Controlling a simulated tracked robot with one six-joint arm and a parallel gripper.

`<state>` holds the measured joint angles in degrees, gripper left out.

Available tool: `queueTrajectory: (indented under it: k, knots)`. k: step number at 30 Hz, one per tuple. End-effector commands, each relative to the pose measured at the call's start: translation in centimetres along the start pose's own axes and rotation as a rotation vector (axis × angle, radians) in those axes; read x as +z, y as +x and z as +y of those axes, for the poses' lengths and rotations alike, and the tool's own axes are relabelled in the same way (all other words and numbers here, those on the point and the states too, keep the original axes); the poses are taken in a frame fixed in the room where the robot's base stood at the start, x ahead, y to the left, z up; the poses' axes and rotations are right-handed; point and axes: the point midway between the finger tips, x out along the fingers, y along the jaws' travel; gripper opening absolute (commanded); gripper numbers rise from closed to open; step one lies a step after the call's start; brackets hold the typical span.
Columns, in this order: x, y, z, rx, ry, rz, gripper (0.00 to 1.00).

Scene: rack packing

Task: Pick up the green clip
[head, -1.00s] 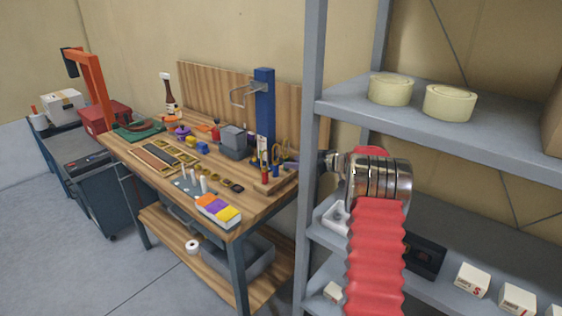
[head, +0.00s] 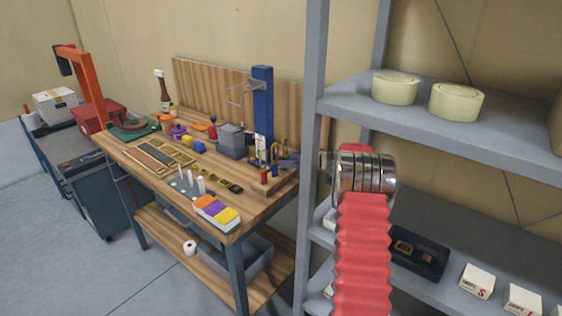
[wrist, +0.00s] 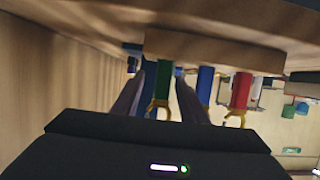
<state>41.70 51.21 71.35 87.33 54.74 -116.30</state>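The green clip (wrist: 162,82) shows in the wrist view as a green upright body with a yellow hook-shaped end, beside a wooden strip. My gripper (wrist: 158,100) is open, with one dark finger on each side of the green clip. I cannot tell whether either finger touches it. In the head view my gripper (head: 287,163) is at the right end of the workbench, close to the clips. I cannot make out the green clip there.
The workbench (head: 236,222) holds several small parts. A blue post (head: 263,105) stands close behind my gripper. The shelf rack's grey upright (head: 313,130) is close to my arm. A shelf (head: 420,118) carries two round cream tins.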

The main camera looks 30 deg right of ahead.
Motion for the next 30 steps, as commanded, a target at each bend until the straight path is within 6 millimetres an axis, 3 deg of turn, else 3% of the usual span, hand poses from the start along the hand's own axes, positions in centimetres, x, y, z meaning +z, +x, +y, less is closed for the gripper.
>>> queueTrajectory:
  k: [14,30]
  knots:
    - [-0.2,0.52,-0.53,-0.009,-0.004,0.0,0.38]
    - [-0.23,0.61,-0.63,-0.011,-0.004,0.0,0.0]
